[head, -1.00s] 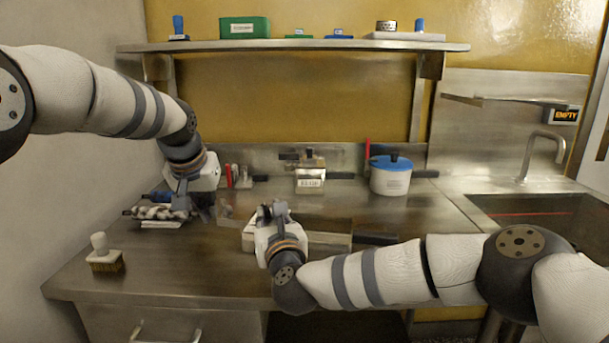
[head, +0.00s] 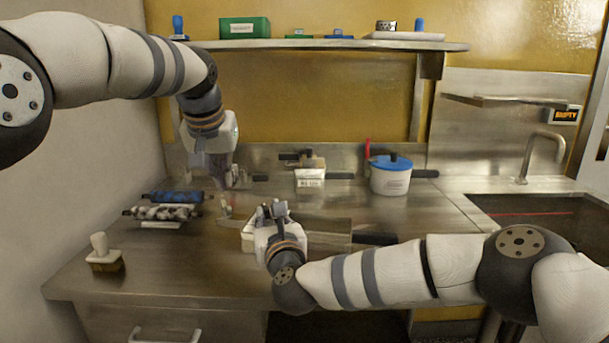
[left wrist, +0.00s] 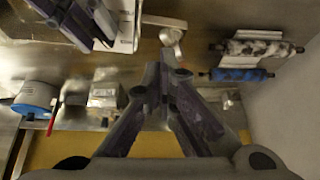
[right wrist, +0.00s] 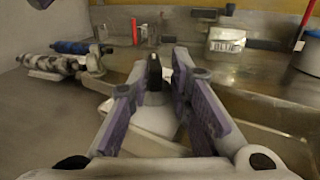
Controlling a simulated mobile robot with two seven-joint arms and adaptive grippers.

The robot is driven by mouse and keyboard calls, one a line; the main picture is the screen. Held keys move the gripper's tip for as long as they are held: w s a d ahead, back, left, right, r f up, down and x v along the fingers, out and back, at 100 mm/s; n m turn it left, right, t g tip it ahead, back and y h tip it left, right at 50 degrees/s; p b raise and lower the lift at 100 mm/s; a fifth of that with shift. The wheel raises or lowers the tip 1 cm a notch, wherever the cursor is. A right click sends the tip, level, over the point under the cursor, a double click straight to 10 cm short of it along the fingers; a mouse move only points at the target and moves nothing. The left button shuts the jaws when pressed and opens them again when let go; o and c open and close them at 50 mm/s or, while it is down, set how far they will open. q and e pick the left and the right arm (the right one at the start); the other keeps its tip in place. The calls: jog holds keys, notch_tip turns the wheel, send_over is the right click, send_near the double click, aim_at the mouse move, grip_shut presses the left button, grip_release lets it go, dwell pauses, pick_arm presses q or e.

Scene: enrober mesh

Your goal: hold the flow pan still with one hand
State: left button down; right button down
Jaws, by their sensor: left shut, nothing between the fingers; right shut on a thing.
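The flow pan appears to be the long, shallow, pale metal pan (head: 325,240) in the middle of the counter; its rim also shows in the right wrist view (right wrist: 285,140). My right gripper (head: 268,212) is over its left end. In the right wrist view its fingers (right wrist: 155,70) are shut on a dark upright piece above a pale base, seemingly part of the pan. The fingers and palm hide much of that end. My left gripper (head: 226,184) is shut and empty above the counter, behind and left of the pan; its fingertips (left wrist: 165,65) meet in the left wrist view.
Blue (head: 172,197) and grey-white (head: 162,213) rollers lie at left, with a brush (head: 104,256) in front. A small metal cup (right wrist: 95,62) stands near the rollers. Behind are a labelled container (head: 310,179) and blue-lidded pot (head: 390,176). A sink (head: 550,212) is at right.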

aim_at(229, 214)
pick_arm(q)
notch_tip(229, 214, down, 7)
dwell(0.4)
jog(key=shift+w+a+f, duration=0.1)
jog(key=shift+w+a, duration=0.2)
jog(key=shift+w, duration=0.25)
dwell(1.0)
jog(key=shift+s+a, duration=0.1)
jog(key=shift+a, duration=0.55)
jog(key=shift+a, duration=0.1)
jog(key=shift+a, duration=0.25)
jog(key=shift+a, duration=0.3)
jog(key=shift+a, duration=0.1)
